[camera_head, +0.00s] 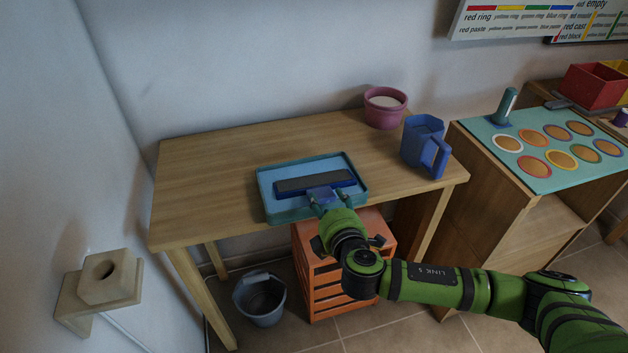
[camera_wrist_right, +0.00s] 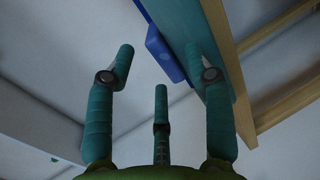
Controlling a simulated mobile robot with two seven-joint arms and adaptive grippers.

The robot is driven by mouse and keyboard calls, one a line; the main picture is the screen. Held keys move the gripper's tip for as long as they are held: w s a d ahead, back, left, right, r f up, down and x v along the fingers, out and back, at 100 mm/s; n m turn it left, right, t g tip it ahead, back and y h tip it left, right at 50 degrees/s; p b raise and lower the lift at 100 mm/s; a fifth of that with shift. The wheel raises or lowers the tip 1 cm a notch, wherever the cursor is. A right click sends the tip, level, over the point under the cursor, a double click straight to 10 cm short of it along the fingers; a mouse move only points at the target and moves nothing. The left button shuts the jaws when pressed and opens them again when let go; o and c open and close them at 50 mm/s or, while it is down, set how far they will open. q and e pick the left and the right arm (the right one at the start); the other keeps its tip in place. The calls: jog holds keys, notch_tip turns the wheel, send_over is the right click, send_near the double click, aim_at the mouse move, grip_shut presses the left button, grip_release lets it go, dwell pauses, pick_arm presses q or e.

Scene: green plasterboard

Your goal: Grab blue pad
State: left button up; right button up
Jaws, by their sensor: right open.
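The blue pad (camera_head: 300,186) has a dark grey top and lies in a shallow teal tray (camera_head: 267,212) on the wooden table. A blue part of it sticks out towards the tray's front edge. My right gripper (camera_head: 328,200) is at that front edge, right by the pad's near side, and hides some of it. In the right wrist view the fingers (camera_wrist_right: 160,62) are spread and empty. A blue piece (camera_wrist_right: 164,52), seemingly the pad, shows beyond them beside the teal tray (camera_wrist_right: 188,22). I cannot tell if a finger touches the tray. My left gripper is out of view.
A blue jug (camera_head: 424,142) and a pink pot (camera_head: 385,110) stand on the table's right (camera_head: 205,190). An orange crate (camera_head: 322,283) and a grey bucket (camera_head: 260,297) are below. The table's left half is clear. A cabinet with a teal board (camera_head: 520,175) stands at right.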

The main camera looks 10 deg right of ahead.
jog(key=shift+w+f, duration=0.2)
jog(key=shift+w, duration=0.3)
grip_shut()
jog(key=shift+r, duration=0.15)
